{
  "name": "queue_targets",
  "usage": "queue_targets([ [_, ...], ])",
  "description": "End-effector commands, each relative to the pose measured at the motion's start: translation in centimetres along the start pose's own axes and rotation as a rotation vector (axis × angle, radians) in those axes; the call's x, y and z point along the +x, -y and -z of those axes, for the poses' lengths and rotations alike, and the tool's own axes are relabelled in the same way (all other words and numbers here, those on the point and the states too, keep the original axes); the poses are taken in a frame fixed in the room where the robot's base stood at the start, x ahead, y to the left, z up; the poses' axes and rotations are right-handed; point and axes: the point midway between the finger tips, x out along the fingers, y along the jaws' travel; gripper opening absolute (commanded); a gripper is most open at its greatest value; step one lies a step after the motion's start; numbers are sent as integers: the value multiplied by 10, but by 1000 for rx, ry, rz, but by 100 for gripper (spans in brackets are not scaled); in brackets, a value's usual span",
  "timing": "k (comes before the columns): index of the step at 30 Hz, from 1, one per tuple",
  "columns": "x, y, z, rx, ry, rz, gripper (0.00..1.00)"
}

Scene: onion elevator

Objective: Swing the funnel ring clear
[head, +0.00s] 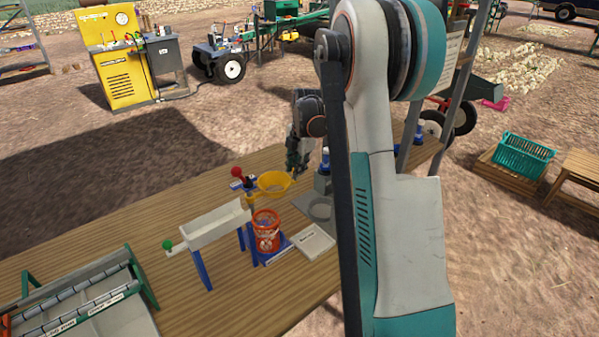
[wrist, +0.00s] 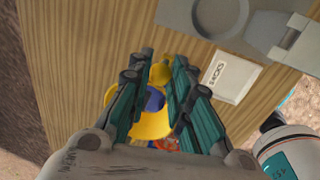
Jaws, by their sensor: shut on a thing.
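The yellow funnel ring (head: 274,182) is at the back of the blue-legged stand on the wooden bench, above and behind the orange bucket (head: 266,235). My gripper (head: 293,165) reaches down at the ring's right edge. In the wrist view my gripper (wrist: 158,74) has its teal fingers on either side of a yellow part, and the yellow ring (wrist: 150,124) shows between and beneath them. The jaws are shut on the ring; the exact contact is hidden. A white trough (head: 208,237) with a green knob stands to the left of the bucket.
A red knob (head: 236,172) stands close left of the ring. A white card (head: 313,243) lies right of the bucket, near a grey plate with a round recess (head: 319,208). A roller tray (head: 85,305) is at the bench's front left. The bench's back left is clear.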

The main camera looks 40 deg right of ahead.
Motion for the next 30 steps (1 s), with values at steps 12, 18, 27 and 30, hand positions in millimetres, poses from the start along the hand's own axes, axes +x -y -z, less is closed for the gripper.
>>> queue_targets([
  [12,3,-14,-4,-82,-14,0,0],
  [18,2,-15,-4,-84,-14,-2,0],
  [27,2,-15,-4,-83,-14,-3,40],
  [30,2,-15,-3,-83,-14,-2,40],
])
